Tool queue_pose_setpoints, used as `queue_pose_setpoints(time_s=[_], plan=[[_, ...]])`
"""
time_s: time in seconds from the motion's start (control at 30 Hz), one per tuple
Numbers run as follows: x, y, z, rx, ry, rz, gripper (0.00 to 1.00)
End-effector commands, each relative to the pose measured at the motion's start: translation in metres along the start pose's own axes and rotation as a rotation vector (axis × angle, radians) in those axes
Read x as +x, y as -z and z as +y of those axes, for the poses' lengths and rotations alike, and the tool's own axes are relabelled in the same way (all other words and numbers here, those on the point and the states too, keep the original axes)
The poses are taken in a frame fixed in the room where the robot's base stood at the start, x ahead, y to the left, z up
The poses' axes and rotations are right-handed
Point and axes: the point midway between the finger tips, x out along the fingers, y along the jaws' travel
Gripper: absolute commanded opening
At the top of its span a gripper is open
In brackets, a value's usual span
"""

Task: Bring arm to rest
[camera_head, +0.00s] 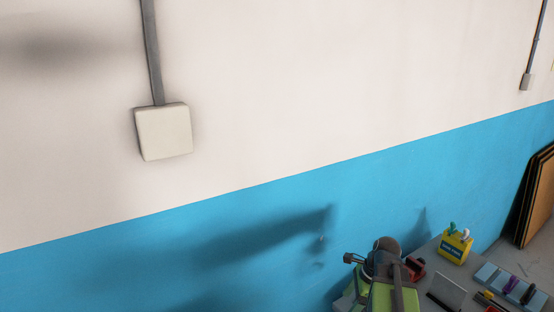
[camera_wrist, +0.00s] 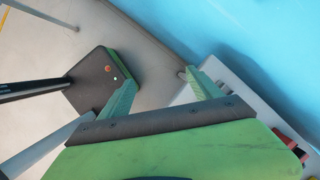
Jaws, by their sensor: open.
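My gripper (camera_wrist: 160,80) shows in the wrist view with its two green fingers spread apart. Nothing is between them. The fingers extend over the pale floor, near the foot of the blue wall. In the head view, a dark and green jointed assembly (camera_head: 388,268) stands at the bottom, in front of the wall; I cannot tell whether it is part of my arm.
A grey bench (camera_head: 428,262) holds a yellow box (camera_head: 455,248) and blue trays (camera_head: 513,288). Brown boards (camera_head: 537,195) lean at the right. The blue wall (camera_wrist: 270,35) runs close by. A dark box with small lights (camera_wrist: 92,82) lies beyond the left finger.

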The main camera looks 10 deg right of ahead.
Motion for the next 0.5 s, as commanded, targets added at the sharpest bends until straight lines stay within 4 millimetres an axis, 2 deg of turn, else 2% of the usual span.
queue_pose_setpoints(time_s=[0.03,0.1,0.2,0.4,0.5], plan=[[0.028,-0.038,0.006,-0.132,-0.028,0.015,0.73],[0.050,-0.079,0.015,-0.313,-0.060,0.039,0.73],[0.076,-0.126,0.031,-0.560,-0.100,0.069,0.73],[0.115,-0.193,0.068,-1.081,-0.177,0.124,0.73],[0.120,-0.201,0.077,-1.338,-0.216,0.154,0.73]])
